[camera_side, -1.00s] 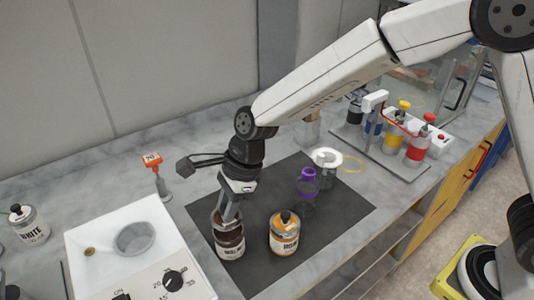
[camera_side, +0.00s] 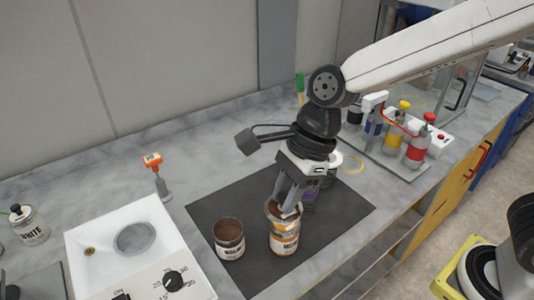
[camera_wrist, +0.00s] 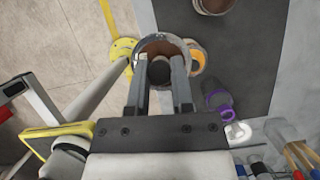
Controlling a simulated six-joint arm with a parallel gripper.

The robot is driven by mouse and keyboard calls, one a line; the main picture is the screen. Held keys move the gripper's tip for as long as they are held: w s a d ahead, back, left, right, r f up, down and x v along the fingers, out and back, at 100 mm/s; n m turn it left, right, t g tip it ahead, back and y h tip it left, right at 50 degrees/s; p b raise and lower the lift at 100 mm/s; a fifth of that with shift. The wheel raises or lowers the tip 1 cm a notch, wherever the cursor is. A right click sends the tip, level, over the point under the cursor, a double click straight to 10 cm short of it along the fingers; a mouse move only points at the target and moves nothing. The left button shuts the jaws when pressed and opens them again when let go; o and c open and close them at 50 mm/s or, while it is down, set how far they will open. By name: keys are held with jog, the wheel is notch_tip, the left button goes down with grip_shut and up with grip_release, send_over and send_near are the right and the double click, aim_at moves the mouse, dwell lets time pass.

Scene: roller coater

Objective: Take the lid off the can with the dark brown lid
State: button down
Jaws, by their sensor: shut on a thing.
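The brown-labelled can (camera_side: 229,242) stands upright on the dark mat (camera_side: 215,204). Its top is open and shows brown inside. My gripper (camera_side: 287,207) is shut on the dark brown lid (camera_side: 272,209), at or above the top of the orange-labelled can (camera_side: 284,243). In the wrist view, my gripper (camera_wrist: 160,75) has its fingers on either side of the dark knob of the round lid (camera_wrist: 152,46). The orange can (camera_wrist: 199,58) shows partly behind the lid there. Whether the lid touches the orange can cannot be told. The open can (camera_wrist: 213,5) is cut off at the top edge.
A rack with coloured bottles (camera_side: 417,147) is at the right.

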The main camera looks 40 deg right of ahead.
jog(key=shift+s+d+r, duration=0.25)
jog(key=shift+s+d, duration=0.05)
jog(key=shift+s, duration=0.25)
jog(key=shift+s+d+r, duration=0.25)
jog(key=shift+s, duration=0.25)
jog(key=shift+w, duration=0.15)
jog(key=shift+w+f, duration=0.3)
jog(key=shift+w, duration=0.2)
jog(key=w+f+n, duration=0.1)
jog(key=w+f, duration=0.6)
jog(key=w, duration=0.3)
jog(key=shift+d+f, duration=0.15)
jog(key=shift+f, duration=0.05)
jog(key=shift+w, duration=0.15)
jog(key=w+a+f, duration=0.1)
jog(key=w+f, duration=0.1)
jog(key=w, duration=0.1)
jog(key=w+a+f, duration=0.2)
jog(key=w+f, duration=0.1)
jog(key=w, duration=0.1)
jog(key=w+a+f, duration=0.2)
jog(key=w+f, duration=0.1)
jog(key=w, duration=0.1)
jog(key=shift+w+f, duration=0.2)
jog(key=shift+w+a+f, duration=0.1)
jog(key=shift+w+f, duration=0.3)
jog(key=shift+f, duration=0.05)
